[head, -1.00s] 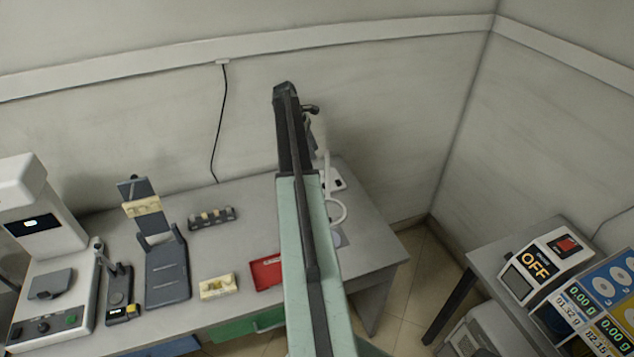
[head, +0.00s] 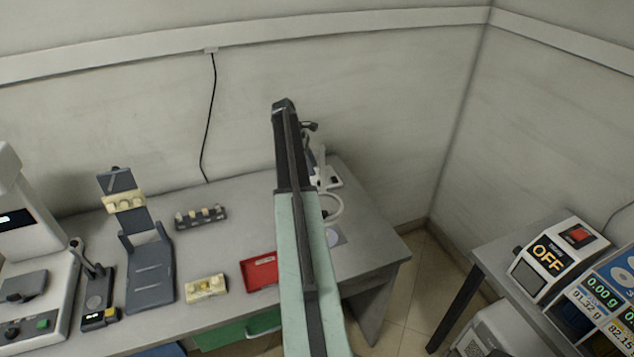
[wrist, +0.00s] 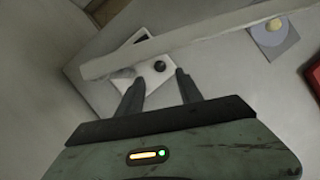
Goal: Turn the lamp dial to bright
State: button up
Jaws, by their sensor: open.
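The white ring lamp (head: 332,205) stands at the right end of the grey table, partly hidden behind my arm. The dial's marks are too small to read.
A red tray (head: 260,271), a pale yellow block (head: 206,288) and a small rack (head: 201,217) lie left of my arm. A grey stand (head: 148,270) is farther left. Another table with an OFF box (head: 548,257) stands at the right. Walls close the back and right.

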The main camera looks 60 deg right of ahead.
aim_at(319, 181)
jog(key=b+x, duration=0.5)
jog(key=x, duration=0.1)
jog(key=shift+s+f, duration=0.1)
jog(key=shift+f, duration=0.2)
jog(key=shift+r, duration=0.15)
grip_shut()
jog(key=shift+s+a+n+h, duration=0.15)
jog(key=shift+n+h, duration=0.15)
jog(key=shift+n, duration=0.5)
jog(key=shift+n+h, duration=0.3)
jog(key=shift+n, duration=0.5)
grip_release()
